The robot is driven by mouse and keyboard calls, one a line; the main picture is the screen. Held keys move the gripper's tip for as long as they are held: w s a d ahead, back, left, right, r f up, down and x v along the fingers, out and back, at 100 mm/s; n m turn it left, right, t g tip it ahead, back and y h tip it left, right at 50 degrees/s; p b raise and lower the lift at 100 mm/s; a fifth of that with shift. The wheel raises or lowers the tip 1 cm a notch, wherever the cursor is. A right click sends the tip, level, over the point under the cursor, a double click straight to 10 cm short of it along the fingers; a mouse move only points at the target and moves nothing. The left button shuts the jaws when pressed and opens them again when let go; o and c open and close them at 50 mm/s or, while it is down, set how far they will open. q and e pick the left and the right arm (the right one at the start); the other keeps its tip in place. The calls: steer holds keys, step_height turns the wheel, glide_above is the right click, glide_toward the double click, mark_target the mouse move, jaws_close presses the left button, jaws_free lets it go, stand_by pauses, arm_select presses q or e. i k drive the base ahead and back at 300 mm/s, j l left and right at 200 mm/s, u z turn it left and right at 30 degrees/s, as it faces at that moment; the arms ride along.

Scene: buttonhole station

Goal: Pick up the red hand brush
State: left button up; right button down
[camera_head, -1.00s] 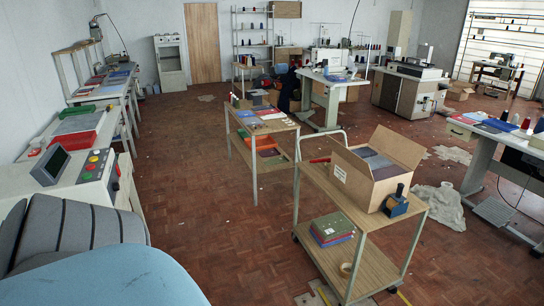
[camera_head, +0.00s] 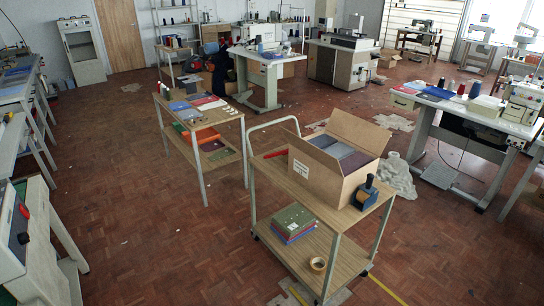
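A slim red thing (camera_head: 276,154) lies on the top shelf of the wooden cart (camera_head: 272,171), left of the open cardboard box (camera_head: 318,178). It may be the handle of the red hand brush; it is too small to tell, and the box may hide part of it. Neither of my grippers is in view.
A blue tape dispenser (camera_head: 366,192) stands at the cart's right end. Stacked folders (camera_head: 293,222) and a tape roll (camera_head: 318,264) lie on its lower shelf. Another table (camera_head: 213,118) stands behind left. The floor (camera_head: 165,240) left of the cart is clear.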

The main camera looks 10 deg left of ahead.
mark_target(284, 152)
steer(key=i+j+u, duration=0.1)
steer(key=i+j, duration=0.4)
steer(key=u, duration=5.1)
steer(key=z, duration=3.7)
steer(key=i+l, duration=0.05)
